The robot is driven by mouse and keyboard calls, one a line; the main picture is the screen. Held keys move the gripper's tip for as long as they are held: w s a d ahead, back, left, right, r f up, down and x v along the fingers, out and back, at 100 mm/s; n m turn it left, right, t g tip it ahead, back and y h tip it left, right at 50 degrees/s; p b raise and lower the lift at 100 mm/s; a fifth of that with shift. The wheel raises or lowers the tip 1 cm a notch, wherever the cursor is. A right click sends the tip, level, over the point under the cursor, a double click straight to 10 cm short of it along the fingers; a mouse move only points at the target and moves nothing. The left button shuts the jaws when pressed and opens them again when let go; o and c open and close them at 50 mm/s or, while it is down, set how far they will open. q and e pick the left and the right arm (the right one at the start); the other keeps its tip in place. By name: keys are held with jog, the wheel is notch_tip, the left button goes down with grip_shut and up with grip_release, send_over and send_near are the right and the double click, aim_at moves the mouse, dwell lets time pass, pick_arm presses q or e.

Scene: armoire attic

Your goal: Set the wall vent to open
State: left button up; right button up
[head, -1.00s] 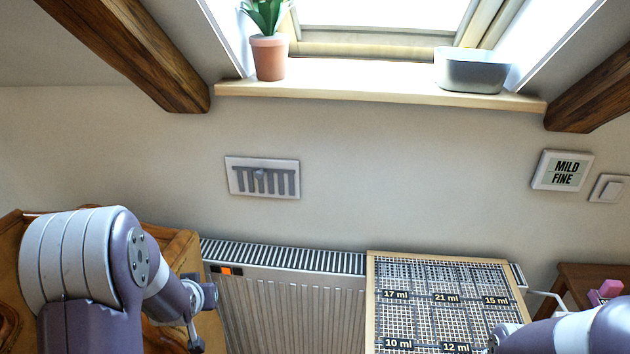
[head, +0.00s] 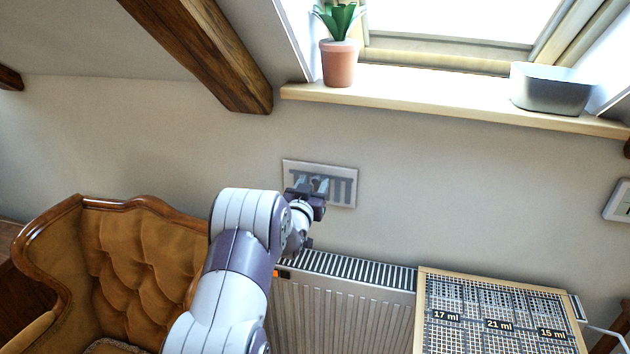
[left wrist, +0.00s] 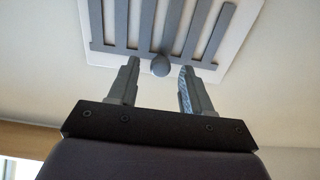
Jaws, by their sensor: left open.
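The wall vent (head: 341,190) is a pale plate with grey vertical slats, on the wall below the window sill. It also shows in the left wrist view (left wrist: 240,22), where a round grey knob (left wrist: 160,66) sits at the lower edge of its slats. My left gripper (head: 313,184) is in front of the vent's left part. In the left wrist view its two fingers (left wrist: 157,82) are open and apart, with the knob between or just beyond their tips. I cannot tell whether they touch it. In the head view the gripper hides the knob. My right gripper is out of view.
A tufted armchair (head: 130,265) is at the left. A potted plant (head: 340,62) and a grey planter (head: 550,92) stand on the sill (head: 440,100).

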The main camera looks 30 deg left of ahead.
pick_arm(q)
jog(key=shift+w+a, duration=0.15)
jog(key=shift+w, duration=0.45)
jog(key=shift+c, duration=0.3)
grip_shut()
jog(key=shift+s+a+f+b, duration=0.1)
jog(key=shift+s+a+b, duration=0.15)
jog(key=shift+a+b, duration=0.5)
jog(key=shift+c, duration=1.1)
grip_release()
jog(key=shift+o, duration=1.4)
jog(key=shift+a, duration=0.2)
